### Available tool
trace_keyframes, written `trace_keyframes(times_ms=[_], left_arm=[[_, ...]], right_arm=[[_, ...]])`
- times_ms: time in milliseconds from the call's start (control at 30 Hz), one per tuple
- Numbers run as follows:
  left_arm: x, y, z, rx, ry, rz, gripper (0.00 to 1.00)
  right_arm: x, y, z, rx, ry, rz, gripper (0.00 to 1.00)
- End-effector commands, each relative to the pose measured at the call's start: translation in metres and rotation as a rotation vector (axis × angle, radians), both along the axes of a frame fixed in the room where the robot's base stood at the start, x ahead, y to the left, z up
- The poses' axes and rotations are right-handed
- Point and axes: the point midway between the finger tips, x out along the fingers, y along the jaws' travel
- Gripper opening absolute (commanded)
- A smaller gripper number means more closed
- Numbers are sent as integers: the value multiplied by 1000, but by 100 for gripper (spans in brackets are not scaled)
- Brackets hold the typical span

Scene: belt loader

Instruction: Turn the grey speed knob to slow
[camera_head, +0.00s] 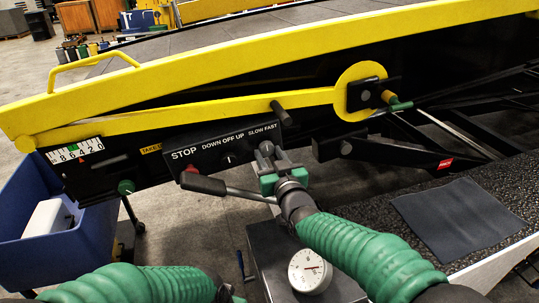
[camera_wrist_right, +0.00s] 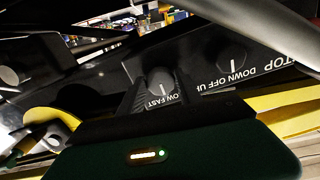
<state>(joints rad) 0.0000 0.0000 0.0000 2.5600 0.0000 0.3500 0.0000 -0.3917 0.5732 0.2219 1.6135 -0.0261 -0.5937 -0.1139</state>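The control panel (camera_head: 210,150) carries the labels STOP, DOWN OFF UP and SLOW FAST. The grey speed knob (camera_head: 265,148) stands below SLOW FAST; in the right wrist view the speed knob (camera_wrist_right: 160,82) has a white mark, whose setting I cannot read surely. My right gripper (camera_head: 283,176) is at the panel's right end, its fingers apart. In the right wrist view the fingers flank the knob; I cannot tell whether they touch it. My left arm shows at the bottom left of the head view, with its gripper mostly cut off by the frame edge.
The direction knob (camera_wrist_right: 232,58) is beside the speed knob. A red stop button (camera_head: 192,169) and a black-handled lever (camera_head: 205,184) are left of my right gripper. The yellow rail (camera_head: 180,118) runs above the panel. A dial gauge (camera_head: 309,271) sits below.

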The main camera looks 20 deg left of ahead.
Motion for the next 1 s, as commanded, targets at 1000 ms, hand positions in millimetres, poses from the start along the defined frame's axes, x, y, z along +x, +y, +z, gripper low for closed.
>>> trace_keyframes(times_ms=[1000], left_arm=[[0,0,-10,0,0,0,36]], right_arm=[[-112,-75,2,3,-6,-2,60]])
